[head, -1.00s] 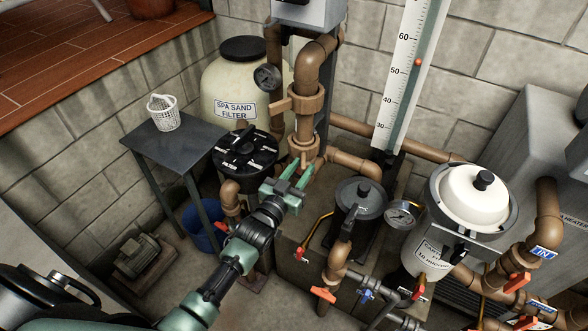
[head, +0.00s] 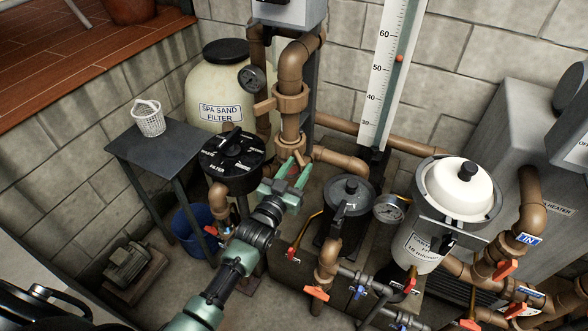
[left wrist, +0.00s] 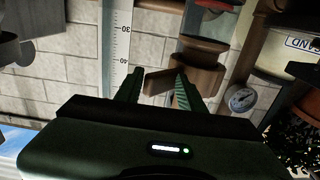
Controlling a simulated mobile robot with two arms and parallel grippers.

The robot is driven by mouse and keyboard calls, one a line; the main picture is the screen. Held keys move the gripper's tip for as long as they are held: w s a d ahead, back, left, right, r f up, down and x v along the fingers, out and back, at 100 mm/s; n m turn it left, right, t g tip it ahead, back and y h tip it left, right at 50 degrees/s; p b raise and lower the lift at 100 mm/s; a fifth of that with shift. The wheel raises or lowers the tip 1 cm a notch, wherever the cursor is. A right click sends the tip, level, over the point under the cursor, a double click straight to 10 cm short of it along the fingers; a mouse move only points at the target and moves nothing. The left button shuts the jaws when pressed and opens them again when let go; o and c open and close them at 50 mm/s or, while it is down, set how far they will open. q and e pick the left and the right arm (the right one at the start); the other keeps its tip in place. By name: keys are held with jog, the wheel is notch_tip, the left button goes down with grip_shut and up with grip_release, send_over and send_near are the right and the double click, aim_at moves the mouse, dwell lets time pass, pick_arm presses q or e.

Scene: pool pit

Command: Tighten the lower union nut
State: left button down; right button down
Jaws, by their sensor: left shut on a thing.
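The lower union nut (head: 297,152) is a brown fitting low on the vertical brown pipe, below a larger brown union nut (head: 291,98). My left gripper (head: 298,170) reaches it from the front with its green fingers. In the left wrist view, which is upside down, the fingers of the left gripper (left wrist: 158,80) stand on either side of a brown lug (left wrist: 157,83) beside the nut's round body (left wrist: 199,78). The gripper is shut on this lug. The fingers partly hide the nut in the head view. My right gripper is not in view.
A black multiport valve (head: 233,150) is left of my left gripper, and a grey-lidded strainer (head: 349,195) is close on its right. A pressure gauge (head: 251,79) sits beside the pipe. A grey table (head: 170,145) with a white basket (head: 149,118) stands left.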

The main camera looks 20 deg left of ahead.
pick_arm(q)
jog(key=c, duration=1.4)
grip_release()
jog(key=shift+w+d+f, duration=0.1)
jog(key=shift+d+f, duration=0.2)
jog(key=shift+d, duration=0.1)
jog(key=shift+c, duration=0.2)
jog(key=shift+w+f, duration=0.1)
jog(key=shift+w, duration=0.25)
jog(key=shift+s, duration=0.1)
jog(key=shift+s+f, duration=0.1)
jog(key=shift+s, duration=0.1)
jog(key=s+a+b, duration=0.1)
jog(key=s+a, duration=0.1)
jog(key=s, duration=0.5)
